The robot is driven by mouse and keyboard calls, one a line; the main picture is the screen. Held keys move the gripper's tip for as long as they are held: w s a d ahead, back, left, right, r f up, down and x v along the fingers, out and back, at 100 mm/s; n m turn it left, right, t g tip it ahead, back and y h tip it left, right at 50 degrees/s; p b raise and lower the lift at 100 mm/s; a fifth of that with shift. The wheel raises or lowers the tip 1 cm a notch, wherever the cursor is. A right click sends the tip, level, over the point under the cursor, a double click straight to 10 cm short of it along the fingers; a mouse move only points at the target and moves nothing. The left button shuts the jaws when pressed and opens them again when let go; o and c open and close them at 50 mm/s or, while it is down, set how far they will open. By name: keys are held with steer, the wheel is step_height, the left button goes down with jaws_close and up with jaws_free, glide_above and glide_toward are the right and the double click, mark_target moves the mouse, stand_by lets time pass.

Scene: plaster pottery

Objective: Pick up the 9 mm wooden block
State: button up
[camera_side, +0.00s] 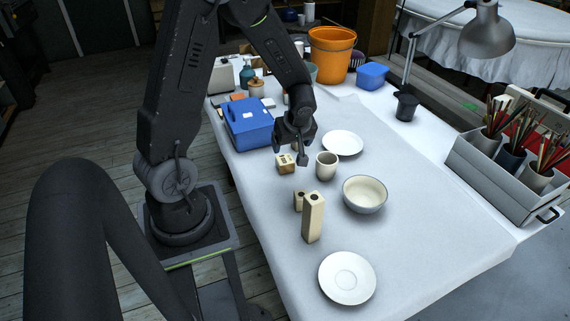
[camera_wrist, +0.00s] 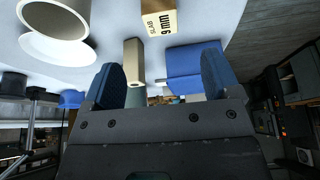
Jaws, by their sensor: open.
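The 9 mm wooden block (camera_wrist: 158,20) is pale wood with dark "SLAB 9 mm" lettering. It is at the top of the wrist view, partly cut off by the edge, clear of the fingers. In the side view a small pale block with a dark mark (camera_side: 285,163), apparently the same one, stands on the white table just below my gripper (camera_side: 291,151). My gripper, also in the wrist view (camera_wrist: 163,82), is open with nothing between its fingers. Its height above the block is hard to judge.
A cup (camera_side: 327,166) stands close right of the block, with a white plate (camera_side: 343,143) behind. A blue box (camera_side: 248,122) is at the back left. A tall block (camera_side: 313,218), a short block (camera_side: 299,200) and a bowl (camera_side: 365,194) stand nearer. Another wooden piece (camera_wrist: 133,62) shows in the wrist view.

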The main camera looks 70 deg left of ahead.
mark_target(285, 159)
steer(key=x, duration=0.7)
steer(key=shift+f, duration=0.15)
steer(key=shift+a+x, duration=0.2)
steer(key=shift+x, duration=2.45)
steer(key=shift+c, duration=0.3)
steer(key=c, duration=1)
steer(key=shift+o, duration=0.2)
steer(key=shift+r, duration=0.25)
